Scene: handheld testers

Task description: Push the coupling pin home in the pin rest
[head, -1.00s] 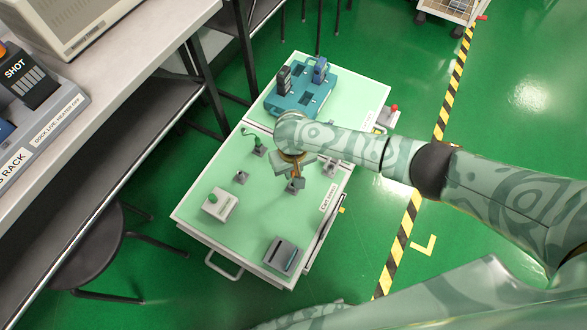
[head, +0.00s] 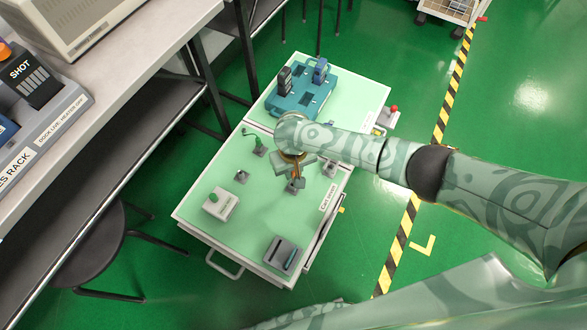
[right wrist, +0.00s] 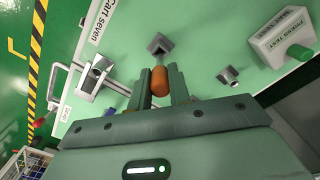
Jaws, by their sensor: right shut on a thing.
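The coupling pin (right wrist: 159,82), an orange-brown rounded piece, stands between the fingers of my right gripper (right wrist: 160,92) in the right wrist view. The gripper is shut on it. Just beyond the pin is a small grey block (right wrist: 160,44), which looks like the pin rest. I cannot tell how far the pin sits in it. In the head view my right gripper (head: 293,184) is low over the right side of the green cart top, above this small grey block (head: 293,187). The pin is mostly hidden there. My left gripper is not in view.
Other small grey fixtures stand nearby (head: 241,176), (head: 329,168). A box with a green button (head: 220,204) is to the left, a grey slotted block (head: 283,254) in front. A teal dock (head: 300,98) holds testers at the back.

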